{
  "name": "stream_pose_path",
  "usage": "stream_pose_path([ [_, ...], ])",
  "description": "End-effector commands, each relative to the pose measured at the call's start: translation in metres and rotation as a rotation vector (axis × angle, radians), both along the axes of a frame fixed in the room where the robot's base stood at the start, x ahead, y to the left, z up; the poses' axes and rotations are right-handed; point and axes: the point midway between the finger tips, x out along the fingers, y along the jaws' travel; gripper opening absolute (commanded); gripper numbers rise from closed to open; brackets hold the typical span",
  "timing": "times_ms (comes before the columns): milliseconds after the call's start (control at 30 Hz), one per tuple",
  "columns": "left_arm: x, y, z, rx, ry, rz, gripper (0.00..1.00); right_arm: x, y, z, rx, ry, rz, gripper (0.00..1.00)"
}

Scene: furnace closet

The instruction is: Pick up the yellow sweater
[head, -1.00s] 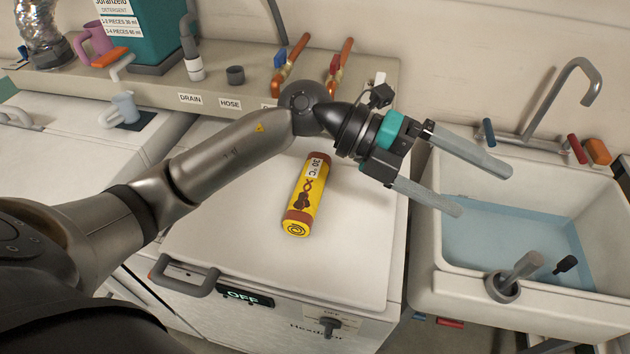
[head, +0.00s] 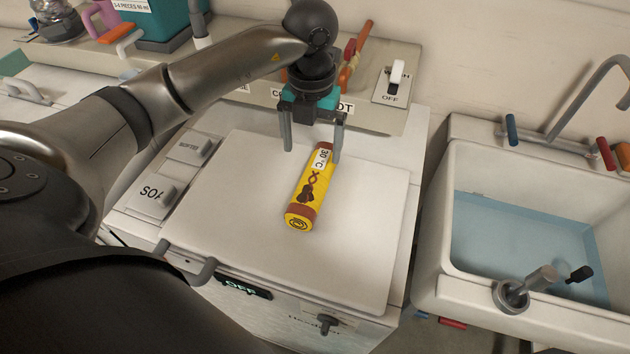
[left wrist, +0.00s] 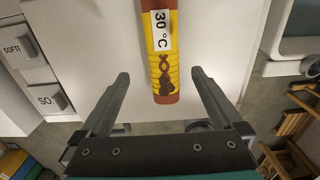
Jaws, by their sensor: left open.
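The yellow sweater (head: 312,188) is rolled into a cylinder with red-brown ends, a dark motif and a white "30 °C" label. It lies on the white machine lid (head: 240,215). My left gripper (head: 312,150) is open and empty, with its fingers at the far end of the roll in the head view. In the left wrist view the sweater (left wrist: 163,65) shows ahead of and between the open fingers (left wrist: 160,78). I cannot tell whether a finger touches it. My right gripper is not in view.
A sink (head: 530,225) with blue water stands to the right. The lid around the sweater is clear.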

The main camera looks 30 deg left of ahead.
Motion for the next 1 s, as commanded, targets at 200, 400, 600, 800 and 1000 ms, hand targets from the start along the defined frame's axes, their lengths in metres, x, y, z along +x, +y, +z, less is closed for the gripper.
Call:
stream_pose_path([
  [200, 0.0, -0.001, -0.037, -0.002, 0.001, -0.001, 1.0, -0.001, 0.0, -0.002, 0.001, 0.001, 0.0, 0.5],
  [400, 0.0, -0.002, -0.049, -0.004, 0.0, -0.002, 1.0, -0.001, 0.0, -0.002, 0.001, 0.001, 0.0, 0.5],
  [600, -0.001, -0.006, -0.079, -0.004, 0.003, -0.002, 1.0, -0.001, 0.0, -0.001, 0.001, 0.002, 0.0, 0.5],
  [800, 0.0, -0.006, -0.096, -0.004, -0.001, -0.002, 1.0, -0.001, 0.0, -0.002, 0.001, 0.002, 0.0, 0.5],
  [1000, 0.0, -0.006, -0.097, -0.004, -0.002, -0.002, 1.0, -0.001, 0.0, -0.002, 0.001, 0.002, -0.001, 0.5],
])
